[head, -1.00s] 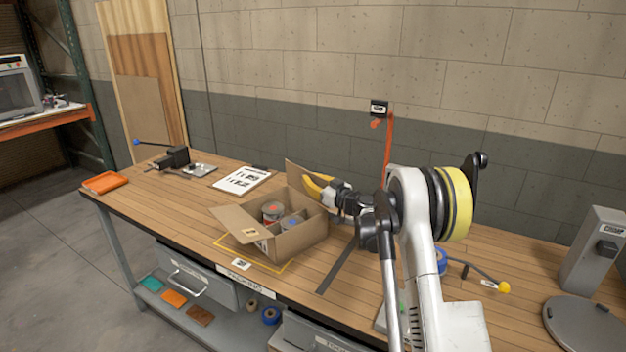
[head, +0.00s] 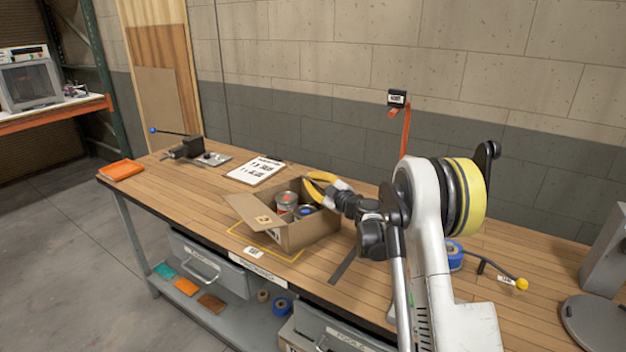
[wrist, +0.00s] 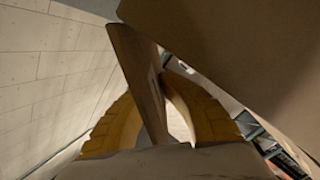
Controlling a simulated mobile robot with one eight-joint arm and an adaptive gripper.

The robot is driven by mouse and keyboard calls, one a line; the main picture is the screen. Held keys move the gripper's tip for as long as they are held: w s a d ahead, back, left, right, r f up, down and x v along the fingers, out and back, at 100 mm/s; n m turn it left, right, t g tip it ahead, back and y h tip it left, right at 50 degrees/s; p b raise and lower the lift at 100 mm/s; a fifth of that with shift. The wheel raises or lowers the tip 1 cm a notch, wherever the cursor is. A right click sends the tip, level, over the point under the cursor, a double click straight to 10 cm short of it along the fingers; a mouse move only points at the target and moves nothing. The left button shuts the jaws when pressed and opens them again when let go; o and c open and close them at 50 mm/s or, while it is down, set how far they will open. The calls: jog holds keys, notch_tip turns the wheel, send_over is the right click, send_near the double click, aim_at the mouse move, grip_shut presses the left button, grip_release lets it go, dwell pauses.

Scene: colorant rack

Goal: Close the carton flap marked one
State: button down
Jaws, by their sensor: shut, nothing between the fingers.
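The open cardboard carton (head: 310,234) stands on the workbench with cans inside. Its left flap (head: 254,212) is folded outward and bears a small label whose number I cannot read clearly. My gripper (head: 317,184), with yellow fingers, is at the carton's back edge, above the cans, by the back flap, which it largely hides. In the wrist view the yellow fingers (wrist: 161,72) are shut with nothing held. A narrow cardboard panel (wrist: 138,75) crosses in front of them and hides part of the tips. A large cardboard panel (wrist: 240,45) fills the upper right. Contact is unclear.
Two cans, one with a red mark (head: 286,201) and one with a blue mark (head: 305,211), are in the carton. A clipboard (head: 256,169) lies behind left. A dark strip (head: 343,266) lies to the right.

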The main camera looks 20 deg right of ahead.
jog(key=shift+s+a+f, duration=0.1)
jog(key=shift+a+f, duration=0.1)
jog(key=shift+a, duration=0.05)
dwell(0.4)
jog(key=c, duration=1.7)
grip_release()
jog(key=shift+o, duration=0.2)
jog(key=v, duration=1.2)
